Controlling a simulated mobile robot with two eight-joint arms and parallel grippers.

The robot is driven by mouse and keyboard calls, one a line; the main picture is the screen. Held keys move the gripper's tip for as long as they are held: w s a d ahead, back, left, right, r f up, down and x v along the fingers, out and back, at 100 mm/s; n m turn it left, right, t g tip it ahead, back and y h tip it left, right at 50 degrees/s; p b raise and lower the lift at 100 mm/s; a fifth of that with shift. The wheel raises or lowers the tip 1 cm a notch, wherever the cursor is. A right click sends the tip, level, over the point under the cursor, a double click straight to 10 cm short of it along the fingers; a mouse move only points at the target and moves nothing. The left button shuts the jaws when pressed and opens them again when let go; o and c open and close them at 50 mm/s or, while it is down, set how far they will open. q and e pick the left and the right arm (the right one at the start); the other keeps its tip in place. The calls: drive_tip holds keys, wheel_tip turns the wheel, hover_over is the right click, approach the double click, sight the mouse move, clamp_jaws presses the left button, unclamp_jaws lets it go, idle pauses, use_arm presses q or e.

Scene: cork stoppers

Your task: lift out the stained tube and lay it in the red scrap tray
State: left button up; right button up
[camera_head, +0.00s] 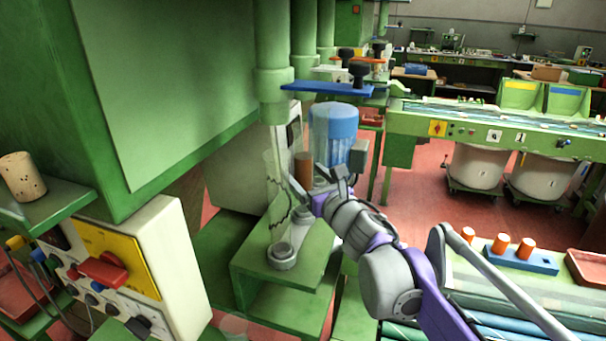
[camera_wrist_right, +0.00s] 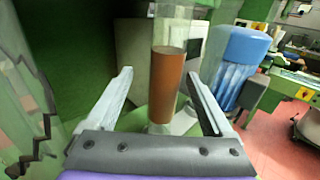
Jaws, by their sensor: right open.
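The stained tube (camera_head: 303,170) is a clear upright tube with a brown-orange band, standing behind a cracked clear tube (camera_head: 278,200) on the green stand. In the right wrist view the stained tube (camera_wrist_right: 167,85) stands upright, framed between the fingers. My right gripper (camera_head: 311,182) is open and empty; whether its fingers reach around the tube or stop short of it I cannot tell. Red trays show at the right edge (camera_head: 588,264) and lower left (camera_head: 18,292); which is the scrap tray I cannot tell. My left gripper is out of view.
The cracked tube, also in the wrist view (camera_wrist_right: 28,110), stands close at the left of my right gripper. A blue-capped ribbed cylinder (camera_head: 334,130) is just behind. A blue plate (camera_head: 327,88) hangs above. A blue rack (camera_head: 520,257) with orange pegs is at the right.

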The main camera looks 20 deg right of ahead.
drive_tip(key=shift+w+a+r+p, duration=0.1)
drive_tip(key=shift+w+r+p, duration=0.05)
drive_tip(key=shift+w, duration=1.4)
drive_tip(key=shift+w+a+r+p, duration=0.1)
drive_tip(key=shift+w+p, duration=0.05)
drive_tip(key=shift+w, duration=1.35)
drive_tip(key=shift+s, duration=0.1)
drive_tip(key=shift+c, duration=0.5)
clamp_jaws()
